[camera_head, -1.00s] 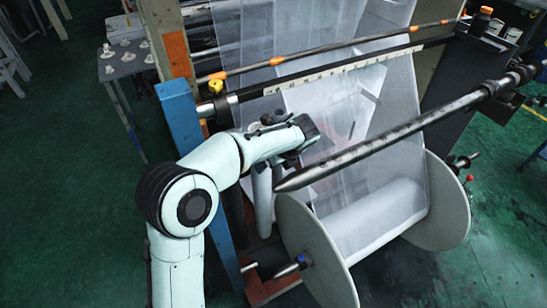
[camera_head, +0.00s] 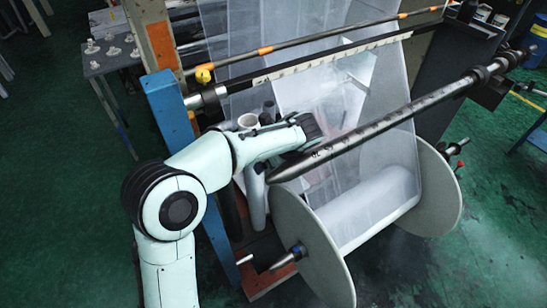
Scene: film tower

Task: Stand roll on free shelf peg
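My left arm reaches in from the left, and its dark wrist end (camera_head: 312,127) is in front of the film machine. The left gripper's fingers cannot be made out. A pale hollow roll end (camera_head: 248,120) shows just behind my forearm, with dark round shapes beside it. A pale upright roll (camera_head: 256,200) shows below the forearm, its upper part hidden by the arm; whether the two are one roll is unclear. A grey shelf table (camera_head: 124,62) at the upper left bears several small white pegs (camera_head: 114,52). My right gripper is out of view.
A steel shaft (camera_head: 390,122) with a pointed tip runs diagonally just right of my wrist. A large film reel (camera_head: 312,240) stands below it. A blue post (camera_head: 180,115) stands behind my arm.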

